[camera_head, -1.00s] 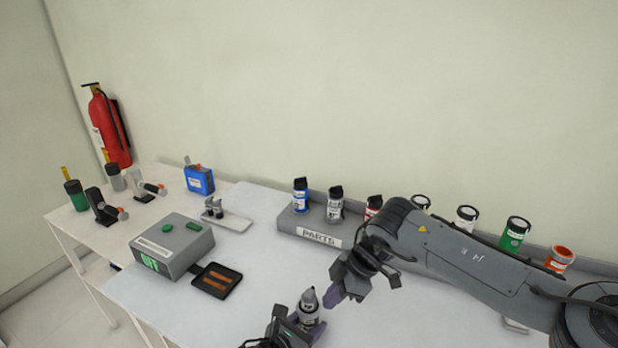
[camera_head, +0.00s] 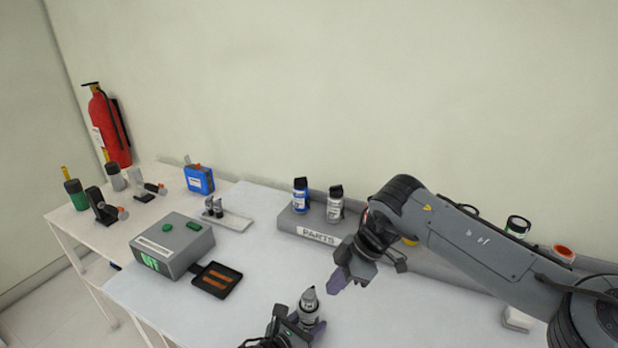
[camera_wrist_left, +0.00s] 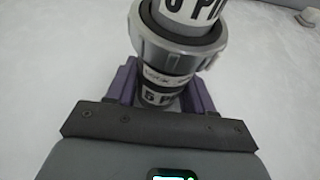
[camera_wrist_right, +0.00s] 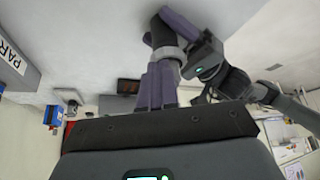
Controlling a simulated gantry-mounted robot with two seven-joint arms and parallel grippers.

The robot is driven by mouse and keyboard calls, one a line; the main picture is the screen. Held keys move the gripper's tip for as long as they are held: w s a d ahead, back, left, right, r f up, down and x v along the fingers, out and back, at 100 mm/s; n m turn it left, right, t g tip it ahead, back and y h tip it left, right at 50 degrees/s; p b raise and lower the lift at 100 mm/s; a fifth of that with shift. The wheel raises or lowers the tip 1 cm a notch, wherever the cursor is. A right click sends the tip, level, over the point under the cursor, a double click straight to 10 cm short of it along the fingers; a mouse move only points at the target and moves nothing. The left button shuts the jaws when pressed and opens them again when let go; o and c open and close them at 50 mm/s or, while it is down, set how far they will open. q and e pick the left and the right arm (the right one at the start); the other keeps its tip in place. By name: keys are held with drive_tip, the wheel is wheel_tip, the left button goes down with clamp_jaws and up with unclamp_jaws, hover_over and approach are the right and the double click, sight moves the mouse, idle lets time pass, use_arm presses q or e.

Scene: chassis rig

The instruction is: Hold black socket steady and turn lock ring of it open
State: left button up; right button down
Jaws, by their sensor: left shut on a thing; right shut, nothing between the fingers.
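My left gripper (camera_head: 309,326) is shut around the black socket (camera_wrist_left: 163,97), which carries a white label with dark print. A grey lock ring (camera_wrist_left: 178,48) sits around the joint above the socket. A plug with a white label (camera_wrist_left: 195,12) rises out of it, and its grey tip (camera_head: 310,292) points up in the head view. My right gripper (camera_head: 338,281) is shut and empty, up and to the right of the plug, apart from it. In the right wrist view its purple fingers (camera_wrist_right: 158,84) are together, with my left gripper beyond them.
The parts rack (camera_head: 318,236) holds blue and grey bottles at the back; my right arm hides part of it. A grey box with green buttons (camera_head: 172,243) and a black tray (camera_head: 217,279) stand to the left. The white table between tray and rack is clear.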

drive_tip(key=shift+r, duration=1.05)
use_arm(q)
drive_tip(key=o, duration=1.3)
